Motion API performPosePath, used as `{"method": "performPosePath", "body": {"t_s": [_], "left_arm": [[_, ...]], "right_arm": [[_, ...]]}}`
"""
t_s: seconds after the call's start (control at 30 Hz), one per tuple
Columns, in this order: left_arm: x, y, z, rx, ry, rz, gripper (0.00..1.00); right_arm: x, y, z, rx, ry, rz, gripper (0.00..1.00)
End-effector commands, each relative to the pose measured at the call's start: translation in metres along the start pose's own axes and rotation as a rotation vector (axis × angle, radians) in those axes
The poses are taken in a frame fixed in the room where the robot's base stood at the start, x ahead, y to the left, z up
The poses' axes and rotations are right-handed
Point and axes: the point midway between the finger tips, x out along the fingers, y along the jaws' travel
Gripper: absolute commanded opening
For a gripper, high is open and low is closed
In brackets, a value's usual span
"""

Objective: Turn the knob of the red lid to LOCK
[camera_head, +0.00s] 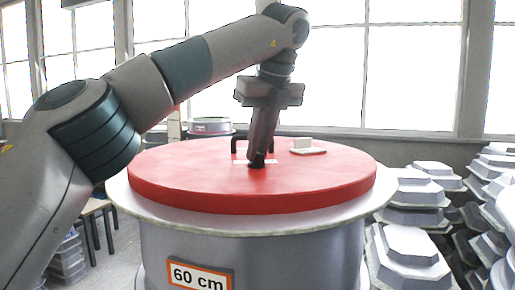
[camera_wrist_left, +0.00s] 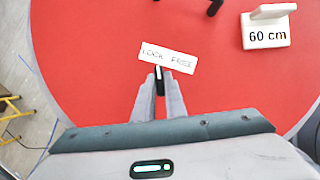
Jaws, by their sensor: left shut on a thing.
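The red lid (camera_head: 330,180) lies flat on a large grey round mould; it fills much of the left wrist view (camera_wrist_left: 85,75). A white label (camera_wrist_left: 168,57) on the lid reads LOCK at left and FREE at right. My left gripper (camera_head: 258,161) reaches down to the lid. In the left wrist view its fingers (camera_wrist_left: 160,78) are shut on the small black knob (camera_wrist_left: 160,86), just below the label. The fingers hide most of the knob, so I cannot tell where it points. My right gripper is not in view.
A black handle (camera_head: 238,142) stands on the lid beyond the label. A small whitish piece marked 60 cm (camera_wrist_left: 267,36) lies to its right. The mould (camera_head: 300,252) has a pale rim and a 60 cm sign. Stacked grey moulds (camera_head: 410,245) crowd the right.

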Motion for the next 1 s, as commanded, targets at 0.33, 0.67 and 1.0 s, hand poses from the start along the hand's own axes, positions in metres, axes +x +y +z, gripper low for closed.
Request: {"method": "performPosePath", "body": {"t_s": [0.33, 0.67, 1.0], "left_arm": [[-0.0022, -0.0019, 0.0011, -0.221, -0.001, 0.091, 0.00], [-0.0009, -0.0023, 0.0010, -0.289, -0.001, 0.119, 0.00], [-0.0006, -0.0021, 0.0009, -0.290, -0.001, 0.119, 0.13]], "right_arm": [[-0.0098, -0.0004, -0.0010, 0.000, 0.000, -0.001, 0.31], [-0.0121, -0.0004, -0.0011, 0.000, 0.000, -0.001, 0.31], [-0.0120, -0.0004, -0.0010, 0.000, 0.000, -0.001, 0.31]]}}
